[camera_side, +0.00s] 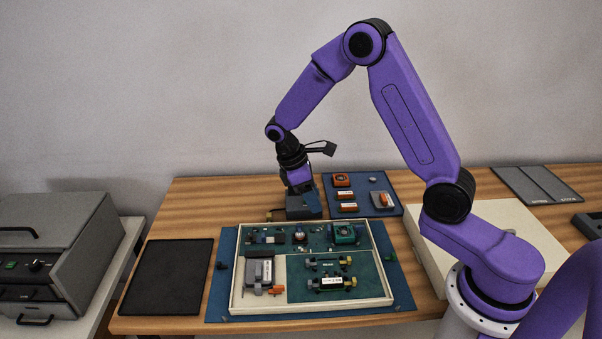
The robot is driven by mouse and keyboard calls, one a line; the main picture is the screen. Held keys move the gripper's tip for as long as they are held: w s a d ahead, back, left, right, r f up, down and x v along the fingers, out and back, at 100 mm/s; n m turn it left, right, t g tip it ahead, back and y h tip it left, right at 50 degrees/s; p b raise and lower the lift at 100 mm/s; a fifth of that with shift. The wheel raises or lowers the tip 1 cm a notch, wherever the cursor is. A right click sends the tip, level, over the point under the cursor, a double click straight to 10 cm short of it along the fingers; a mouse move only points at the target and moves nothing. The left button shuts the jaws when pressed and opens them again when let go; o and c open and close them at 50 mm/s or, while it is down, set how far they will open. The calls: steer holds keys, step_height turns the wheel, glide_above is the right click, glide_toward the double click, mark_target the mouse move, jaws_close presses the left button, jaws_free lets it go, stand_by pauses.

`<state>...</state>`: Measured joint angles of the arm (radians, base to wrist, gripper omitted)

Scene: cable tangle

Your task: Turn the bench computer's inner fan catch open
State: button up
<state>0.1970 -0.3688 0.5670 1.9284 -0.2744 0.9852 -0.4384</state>
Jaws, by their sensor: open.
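The bench computer (235,290) is an open, shallow, cream-walled case with green boards inside, lying on a blue mat. A green square fan (344,234) sits in its back right part. The inner fan catch is too small to make out, so I cannot tell how it is turned. My gripper (301,189) is open and points down behind the case, back left of the fan and apart from it. Its fingertips are hard to make out against a dark grey block (304,206); I cannot tell whether they touch it.
A blue mat (362,181) with small orange-and-white parts lies behind the case. A black mat (167,277) lies at left, beside a grey machine (55,250). A cream box (480,235) stands at right near my base. Inside the case are a grey module (259,272) and several small connectors.

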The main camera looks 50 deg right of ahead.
steer(key=v, duration=0.7)
steer(key=shift+w+r, duration=0.15)
steer(key=shift+r, duration=0.15)
steer(key=shift+a, duration=0.1)
steer(key=s+a+r+n+t+y, duration=0.1)
steer(key=s+a+r, duration=0.15)
steer(key=s, duration=0.45)
steer(key=s+a+r+n+t, duration=0.1)
steer(key=s+a, duration=0.3)
steer(key=s, duration=0.3)
steer(key=s+d+n+t+y, duration=0.1)
steer(key=s+y, duration=0.1)
steer(key=s, duration=1.3)
steer(key=shift+d+f+y, duration=0.2)
steer(key=shift+y, duration=0.1)
steer(key=shift+s, duration=0.1)
